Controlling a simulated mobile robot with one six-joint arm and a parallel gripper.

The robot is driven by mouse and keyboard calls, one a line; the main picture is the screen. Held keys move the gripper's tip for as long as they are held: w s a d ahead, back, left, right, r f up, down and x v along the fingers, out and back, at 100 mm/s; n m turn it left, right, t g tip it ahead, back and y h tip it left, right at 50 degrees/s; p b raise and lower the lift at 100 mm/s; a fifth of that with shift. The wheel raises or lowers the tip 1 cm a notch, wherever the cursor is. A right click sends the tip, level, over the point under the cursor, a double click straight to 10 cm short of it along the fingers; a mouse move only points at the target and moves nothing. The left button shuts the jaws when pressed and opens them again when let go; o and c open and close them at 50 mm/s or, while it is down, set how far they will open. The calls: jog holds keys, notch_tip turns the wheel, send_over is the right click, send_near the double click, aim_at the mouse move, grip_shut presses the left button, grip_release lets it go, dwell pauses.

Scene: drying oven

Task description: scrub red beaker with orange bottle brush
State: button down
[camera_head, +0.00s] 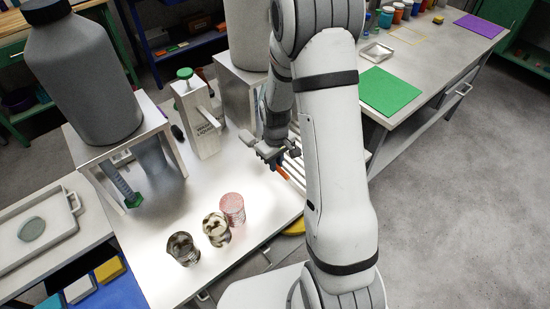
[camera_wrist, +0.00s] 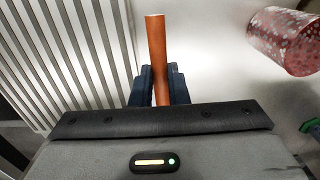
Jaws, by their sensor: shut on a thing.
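The red beaker (camera_head: 232,207), speckled and clear-walled, stands on the steel worktop in the head view. It also shows at the upper right of the wrist view (camera_wrist: 288,40), apart from my gripper. My gripper (camera_wrist: 158,84) is shut on an orange rod, the orange bottle brush (camera_wrist: 156,48), which sticks out beyond the fingers. In the head view my gripper (camera_head: 270,157) is above and to the right of the beaker, and a bit of the orange brush (camera_head: 282,172) shows below it. No bristles are visible.
Two metallic beakers (camera_head: 183,248) (camera_head: 216,228) stand left of the red one. A slatted rack (camera_head: 295,168) lies beside my gripper. A grey tank on a stand (camera_head: 85,80) and a soap dispenser (camera_head: 195,115) stand behind. Some worktop left of the beakers is clear.

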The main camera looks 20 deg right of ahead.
jog(key=shift+d+f, duration=0.1)
jog(key=shift+d, duration=0.1)
jog(key=shift+s+f+b, duration=0.1)
jog(key=shift+f+b, duration=0.05)
jog(key=shift+b, duration=0.2)
notch_tip(320, 180, down, 7)
jog(key=b, duration=0.5)
jog(key=shift+r, duration=0.2)
